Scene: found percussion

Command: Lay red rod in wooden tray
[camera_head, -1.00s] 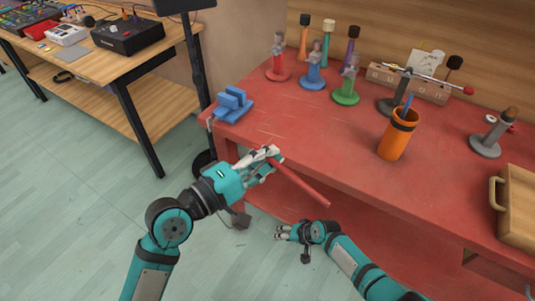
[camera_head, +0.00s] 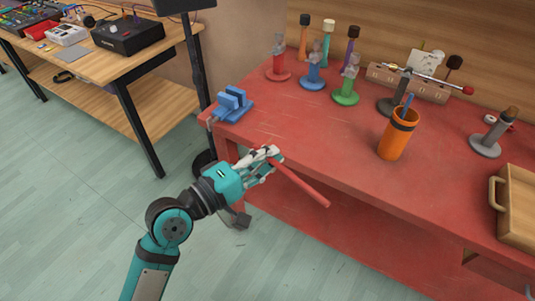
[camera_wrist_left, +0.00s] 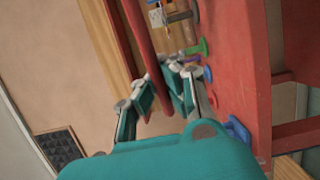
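My left gripper (camera_head: 266,166) is shut on the red rod (camera_head: 306,188) near one end, at the left front edge of the red table. The rod slants down to the right from the fingers, in front of the table edge. In the left wrist view the rod (camera_wrist_left: 141,35) runs between the fingers of my left gripper (camera_wrist_left: 162,92). A wooden tray (camera_head: 517,212) with a handle on its left side lies on the table at the right picture edge, partly cut off. My right gripper is out of view.
An orange cup (camera_head: 394,140) with a blue stick stands between the rod and the tray. Red, blue and green holders and a wooden rack (camera_head: 425,92) stand at the back. A grey stand (camera_head: 486,145) is behind the tray. The table's front middle is clear.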

